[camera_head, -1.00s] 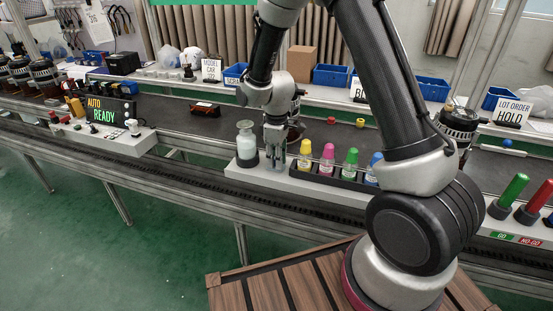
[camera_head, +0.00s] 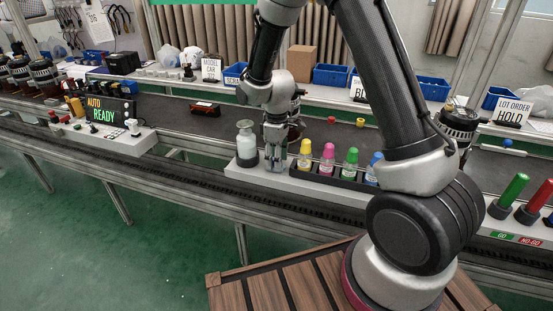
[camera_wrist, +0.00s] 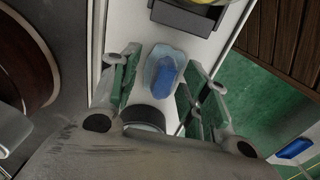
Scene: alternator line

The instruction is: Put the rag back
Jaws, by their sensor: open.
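A pale blue patch with a darker blue piece on it, which looks like the rag (camera_wrist: 165,76), lies on the white ledge (camera_wrist: 205,58) in the wrist view. My gripper (camera_wrist: 163,64) is open, with one green-padded finger on each side of it. I cannot tell whether the fingers touch it. In the head view my gripper (camera_head: 275,165) is low over the ledge, between the white dispenser bottle (camera_head: 246,148) and the yellow-capped bottle (camera_head: 305,153). The rag cannot be made out clearly there.
A black tray (camera_head: 328,180) of bottles with coloured caps stands close to the right of my gripper. The dispenser bottle is close on the left. A conveyor belt (camera_head: 345,140) runs behind the ledge. A control box (camera_head: 108,112) stands further left.

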